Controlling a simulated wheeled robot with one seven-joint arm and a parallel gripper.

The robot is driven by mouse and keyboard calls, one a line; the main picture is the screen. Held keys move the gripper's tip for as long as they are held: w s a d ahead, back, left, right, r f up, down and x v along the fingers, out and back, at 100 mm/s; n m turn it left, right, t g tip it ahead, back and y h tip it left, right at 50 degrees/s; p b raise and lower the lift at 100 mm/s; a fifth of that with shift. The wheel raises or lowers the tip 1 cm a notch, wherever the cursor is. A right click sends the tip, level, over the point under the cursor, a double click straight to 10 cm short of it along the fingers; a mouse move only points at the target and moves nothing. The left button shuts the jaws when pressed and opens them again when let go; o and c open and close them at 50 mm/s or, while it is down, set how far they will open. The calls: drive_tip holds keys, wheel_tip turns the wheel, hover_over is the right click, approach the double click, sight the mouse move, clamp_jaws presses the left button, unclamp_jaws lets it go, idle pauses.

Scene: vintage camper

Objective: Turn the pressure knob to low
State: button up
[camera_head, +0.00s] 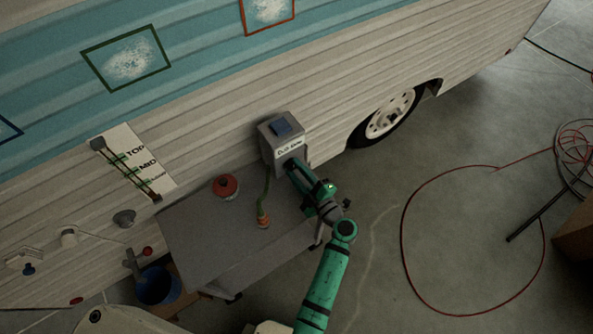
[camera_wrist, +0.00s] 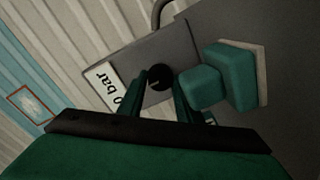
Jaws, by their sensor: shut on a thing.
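The pressure knob (camera_wrist: 160,77) is a small round black knob on the face of a grey box (camera_wrist: 122,66), and it shows in the wrist view. A faint light mark is on it, but I cannot tell its setting. In the wrist view my gripper (camera_wrist: 161,88) is shut on the knob, with one finger on each side.
A grey cart (camera_head: 203,243) under the box carries a red round object (camera_head: 225,186) and a green hose (camera_head: 266,200) with an orange end. A camper wheel (camera_head: 388,114) is to the right.

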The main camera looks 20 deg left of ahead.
drive_tip(key=shift+s, duration=0.1)
idle(0.3)
drive_tip(key=o, duration=1)
drive_tip(key=shift+o, duration=0.2)
drive_tip(key=v, duration=1)
drive_tip(key=shift+s+d, duration=0.2)
drive_tip(key=shift+d, duration=0.15)
